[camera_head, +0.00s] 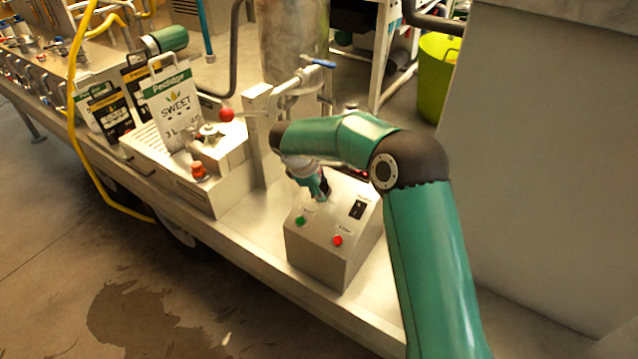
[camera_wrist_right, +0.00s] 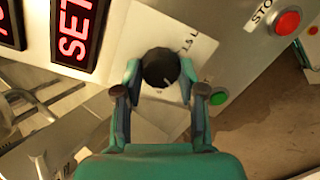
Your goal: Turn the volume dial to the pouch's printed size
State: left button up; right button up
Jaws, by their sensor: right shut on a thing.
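A white pouch (camera_head: 170,104) with a green top band, marked "SWEET" and what looks like "3 L", stands at the filling station in the head view. The grey control box (camera_head: 322,252) sits on the trailer deck below my right arm. My right gripper (camera_head: 321,190) points down at the box top. In the right wrist view, my right gripper (camera_wrist_right: 160,78) has its fingers on both sides of the black volume dial (camera_wrist_right: 160,68) and is shut on it. A pale pointer line shows on the dial. Its scale is partly hidden; a mark ending in "L" shows. My left gripper is not in view.
A green button (camera_head: 300,220) and a red stop button (camera_head: 337,240) sit on the box front. A red digital display marked "SET" (camera_wrist_right: 77,33) is near the dial. A red-knobbed lever (camera_head: 227,114) and a steel tank (camera_head: 293,40) stand close by.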

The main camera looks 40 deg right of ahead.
jog(key=n+p, duration=0.1)
jog(key=n, duration=0.2)
jog(key=shift+s+a+f, duration=0.1)
jog(key=shift+s+f, duration=0.05)
jog(key=shift+f+n+p, duration=0.1)
jog(key=shift+n+p, duration=0.45)
jog(key=shift+n, duration=0.75)
jog(key=shift+a, duration=0.1)
jog(key=o, duration=1.1)
jog(key=shift+o, duration=0.2)
jog(key=shift+r, duration=0.2)
